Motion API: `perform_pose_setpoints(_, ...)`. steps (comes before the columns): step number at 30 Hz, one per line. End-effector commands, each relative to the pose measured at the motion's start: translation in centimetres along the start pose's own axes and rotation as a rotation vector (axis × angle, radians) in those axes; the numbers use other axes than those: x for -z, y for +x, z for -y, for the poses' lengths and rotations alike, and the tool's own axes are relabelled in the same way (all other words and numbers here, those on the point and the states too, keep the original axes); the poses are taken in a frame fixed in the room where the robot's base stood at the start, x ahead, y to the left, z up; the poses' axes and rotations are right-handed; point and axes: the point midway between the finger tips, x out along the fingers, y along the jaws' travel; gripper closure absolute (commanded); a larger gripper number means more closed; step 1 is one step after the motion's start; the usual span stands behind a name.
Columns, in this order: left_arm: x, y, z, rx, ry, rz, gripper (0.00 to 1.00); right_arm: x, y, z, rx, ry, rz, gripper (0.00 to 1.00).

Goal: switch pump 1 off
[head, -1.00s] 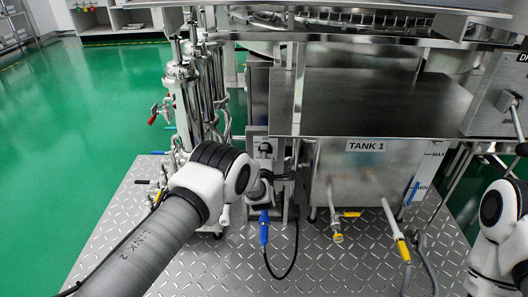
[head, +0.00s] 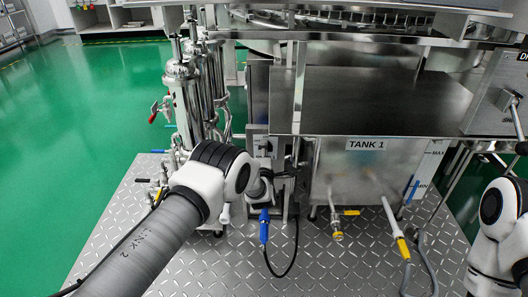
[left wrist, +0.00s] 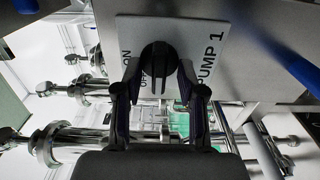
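In the left wrist view a white panel (left wrist: 222,35) reads "PUMP 1", turned sideways, with "ON" and "OFF" beside a black rotary knob (left wrist: 158,58). My left gripper (left wrist: 159,78) has one finger on each side of the knob. Both fingertips lie close against it, and it looks gripped. The knob's long side runs up and down in this view, towards the "OFF" side. My right gripper is not in view; only part of my right arm shows at the right edge.
TANK 1 (head: 366,165) stands right of my left gripper, with yellow-handled valves (head: 350,212) below. Steel filter columns (head: 183,105) with pipes stand to the left. Green floor (head: 85,110) at left is open.

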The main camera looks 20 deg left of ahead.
Motion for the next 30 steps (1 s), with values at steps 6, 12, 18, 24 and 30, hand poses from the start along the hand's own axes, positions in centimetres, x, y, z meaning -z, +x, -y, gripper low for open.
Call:
perform_pose_setpoints(6,-0.1,-0.7,0.0,0.002,0.001,0.001,0.6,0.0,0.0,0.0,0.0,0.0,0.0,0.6)
perform_pose_setpoints(12,-0.1,-4.9,0.0,0.003,0.004,0.002,0.6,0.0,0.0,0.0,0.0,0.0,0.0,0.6)
perform_pose_setpoints(18,-0.1,-9.9,0.0,0.003,0.003,0.002,0.6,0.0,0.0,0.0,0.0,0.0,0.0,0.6)
perform_pose_setpoints(24,0.0,-12.0,0.0,0.001,0.0,0.0,0.6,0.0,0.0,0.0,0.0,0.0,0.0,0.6)
perform_pose_setpoints(30,0.0,-12.0,0.0,0.0,0.0,0.0,0.6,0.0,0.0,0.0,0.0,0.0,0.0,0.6)
